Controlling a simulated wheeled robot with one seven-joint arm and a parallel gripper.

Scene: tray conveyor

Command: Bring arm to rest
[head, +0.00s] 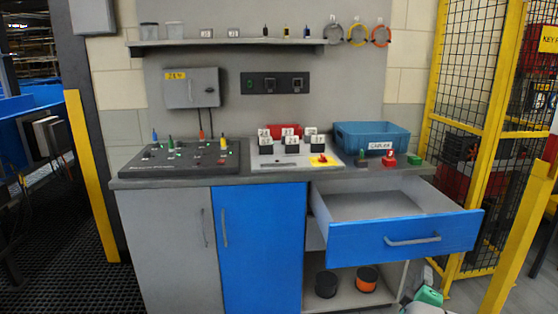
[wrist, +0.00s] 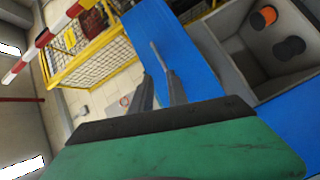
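My gripper (wrist: 160,78) shows in the wrist view with its two grey fingers apart and nothing visibly held. In the head view it is at the bottom right, where a green part of my arm's end shows, below and in front of the open drawer (head: 405,240). The drawer has a blue front and a grey handle (head: 413,240). In the wrist view the blue drawer front (wrist: 180,50) lies beyond the fingers, and a thin grey bar, apparently the handle (wrist: 157,55), shows near the fingertips. Whether they touch it cannot be told.
The bench top holds a black control panel (head: 190,159), a blue bin (head: 372,135) and several small blocks. Two spools (head: 366,279) stand on the shelf below the drawer. A yellow fence (head: 470,100) and post (head: 518,240) stand to the right. Dark floor matting lies left.

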